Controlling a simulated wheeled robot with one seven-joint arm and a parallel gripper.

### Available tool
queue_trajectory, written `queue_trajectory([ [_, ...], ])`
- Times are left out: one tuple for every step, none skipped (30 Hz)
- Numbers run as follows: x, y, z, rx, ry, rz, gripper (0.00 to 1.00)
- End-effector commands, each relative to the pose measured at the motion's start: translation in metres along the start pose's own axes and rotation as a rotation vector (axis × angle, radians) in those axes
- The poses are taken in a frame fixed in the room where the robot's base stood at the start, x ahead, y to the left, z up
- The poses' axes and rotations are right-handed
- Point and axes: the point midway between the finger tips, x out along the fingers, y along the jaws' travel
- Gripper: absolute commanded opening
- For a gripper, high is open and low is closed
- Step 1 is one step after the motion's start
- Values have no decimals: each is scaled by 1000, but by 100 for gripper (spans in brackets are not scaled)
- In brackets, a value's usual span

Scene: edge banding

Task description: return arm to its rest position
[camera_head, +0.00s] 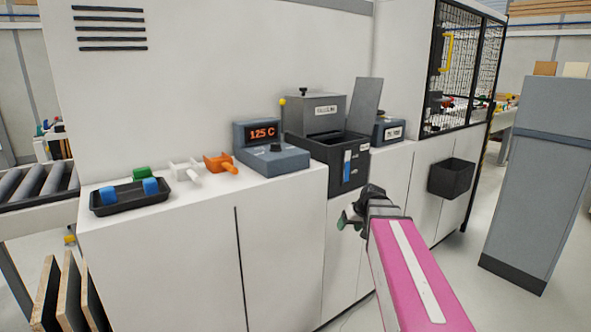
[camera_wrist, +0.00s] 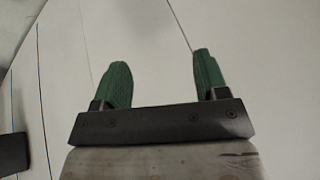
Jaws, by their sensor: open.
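My gripper (camera_head: 348,219) is at the end of my pink arm, in front of the white machine cabinet (camera_head: 285,240) and below the level of its top. In the wrist view my gripper (camera_wrist: 162,80) shows two green fingers set wide apart with nothing between them. Pale cabinet panels with thin seams lie beyond the fingers. The gripper is open and appears apart from the cabinet; the exact gap cannot be told.
On the cabinet top are a black tray (camera_head: 101,208) with blue blocks, a white clamp-like part (camera_head: 187,172), an orange one (camera_head: 222,164) and a 125 C display unit (camera_head: 274,158). A black bin (camera_head: 452,178) hangs at right. A grey cabinet (camera_head: 545,185) stands further right.

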Motion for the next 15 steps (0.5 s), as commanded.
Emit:
queue_trajectory([
  [13,-4,23,23,-43,18,67],
  [21,-5,35,38,-67,30,67],
  [30,-6,49,56,-98,49,67],
  [36,-7,61,69,-122,64,67],
  [42,-8,72,83,-144,79,67],
  [50,-9,87,101,-174,99,67],
  [56,-10,98,114,-195,115,67],
  [61,-11,110,126,-217,132,67],
  [67,-12,124,140,-243,155,67],
  [72,-12,135,152,-263,171,67],
  [75,-13,145,163,-280,188,67],
  [80,-14,158,175,-302,209,67],
  [82,-14,166,182,-317,224,67],
  [85,-15,174,190,-330,238,67],
  [88,-15,183,198,-346,255,67],
])
